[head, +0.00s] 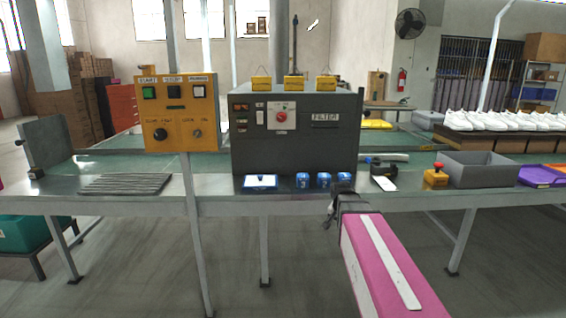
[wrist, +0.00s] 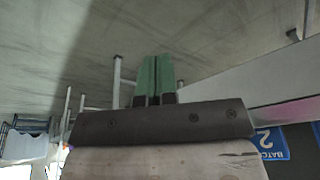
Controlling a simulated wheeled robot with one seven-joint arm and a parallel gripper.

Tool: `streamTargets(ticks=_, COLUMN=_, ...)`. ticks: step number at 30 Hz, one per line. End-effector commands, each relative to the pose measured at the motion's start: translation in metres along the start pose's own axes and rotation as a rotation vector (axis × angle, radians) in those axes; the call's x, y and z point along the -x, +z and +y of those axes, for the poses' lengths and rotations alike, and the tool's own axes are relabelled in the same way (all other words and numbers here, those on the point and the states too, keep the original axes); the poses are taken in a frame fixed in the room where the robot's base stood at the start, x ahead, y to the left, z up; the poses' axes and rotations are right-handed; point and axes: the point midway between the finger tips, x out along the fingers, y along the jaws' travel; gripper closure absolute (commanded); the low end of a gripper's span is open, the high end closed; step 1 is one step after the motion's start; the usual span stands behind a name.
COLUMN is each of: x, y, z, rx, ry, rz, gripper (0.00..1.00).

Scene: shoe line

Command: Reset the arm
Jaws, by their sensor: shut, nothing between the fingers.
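My gripper (head: 330,218) is at the front edge of the metal table, just in front of the numbered blue blocks, at the end of my pink arm. In the wrist view its two green fingers (wrist: 155,75) are side by side with nothing held between them. The floor shows beyond the fingertips. The gripper is small and dark in the head view.
The metal table (head: 220,188) bears blue blocks (head: 303,180), a white-and-blue pad (head: 260,182), a tape dispenser (head: 383,182), a yellow stamp (head: 436,177) and a grey bin (head: 487,170). A dark control cabinet (head: 295,150) stands behind. Open floor lies in front.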

Motion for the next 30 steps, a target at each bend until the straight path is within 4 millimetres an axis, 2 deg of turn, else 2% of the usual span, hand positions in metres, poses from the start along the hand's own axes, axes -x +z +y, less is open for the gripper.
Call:
streamTargets(ticks=1, x=-0.011, y=0.025, z=0.008, rx=0.06, ry=0.002, rz=-0.033, gripper=1.0)
streamTargets(ticks=6, x=-0.045, y=0.091, z=0.026, rx=0.281, ry=-0.011, rz=-0.136, gripper=1.0)
streamTargets(ticks=9, x=-0.06, y=0.126, z=0.036, rx=0.397, ry=-0.027, rz=-0.19, gripper=1.0)
streamTargets(ticks=13, x=-0.072, y=0.16, z=0.047, rx=0.513, ry=-0.048, rz=-0.242, gripper=1.0)
streamTargets(ticks=18, x=-0.079, y=0.18, z=0.053, rx=0.59, ry=-0.066, rz=-0.274, gripper=1.0)
streamTargets(ticks=30, x=-0.08, y=0.182, z=0.053, rx=0.6, ry=-0.069, rz=-0.277, gripper=1.0)
